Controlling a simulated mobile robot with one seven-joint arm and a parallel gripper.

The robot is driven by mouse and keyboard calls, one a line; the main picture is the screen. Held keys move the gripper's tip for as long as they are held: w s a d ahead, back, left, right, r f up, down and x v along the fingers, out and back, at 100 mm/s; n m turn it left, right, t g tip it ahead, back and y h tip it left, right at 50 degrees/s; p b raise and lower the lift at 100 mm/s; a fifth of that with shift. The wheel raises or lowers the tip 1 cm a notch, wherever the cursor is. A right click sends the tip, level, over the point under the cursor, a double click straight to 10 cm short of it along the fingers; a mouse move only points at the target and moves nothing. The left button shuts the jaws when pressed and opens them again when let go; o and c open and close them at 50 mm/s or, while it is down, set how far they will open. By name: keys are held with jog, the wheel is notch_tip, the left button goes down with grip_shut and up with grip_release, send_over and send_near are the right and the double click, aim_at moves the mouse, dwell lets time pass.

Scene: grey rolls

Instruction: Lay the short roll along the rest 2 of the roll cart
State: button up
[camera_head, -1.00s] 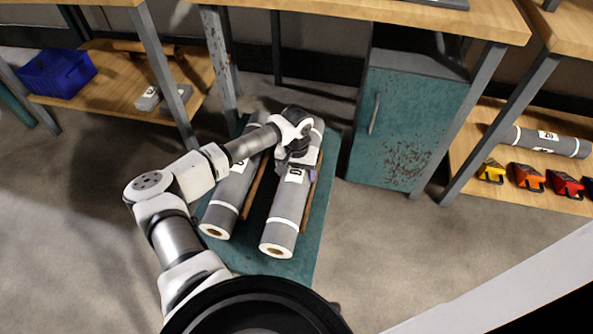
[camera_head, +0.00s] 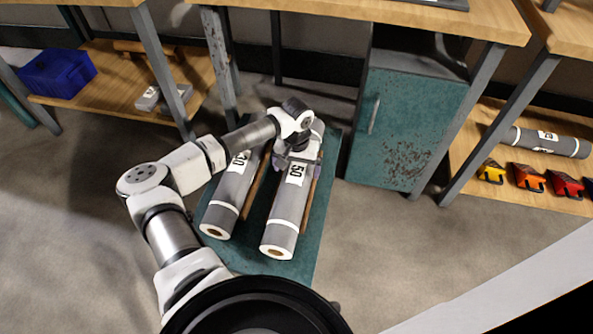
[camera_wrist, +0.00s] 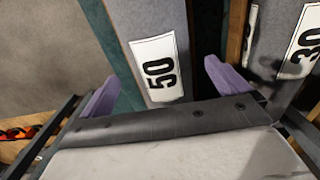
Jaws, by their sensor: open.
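The roll cart is a teal platform (camera_head: 318,225) on the floor with two grey rolls lying side by side on it. The right roll (camera_head: 288,208) has a white label reading 50, and the left roll (camera_head: 232,190) has one reading 30. Another grey roll (camera_head: 566,146) lies on the right shelf; I cannot tell which is the short roll. My gripper (camera_head: 303,162) is open at the 50 roll. In the wrist view its purple fingertips (camera_wrist: 165,86) are apart, one to each side of the 50 label. The rolls' far ends are partly hidden by my arm.
Brown wooden strips (camera_head: 308,200) run beside the rolls. A teal cabinet (camera_head: 405,125) stands right of the cart. Table legs stand close behind and left. The right shelf (camera_head: 470,155) also holds several coloured things. A blue bin (camera_head: 58,74) is at left. Front floor is clear.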

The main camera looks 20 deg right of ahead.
notch_tip(320, 180, up, 11)
jog(key=p, duration=0.1)
jog(key=shift+r, duration=0.15)
dwell(0.3)
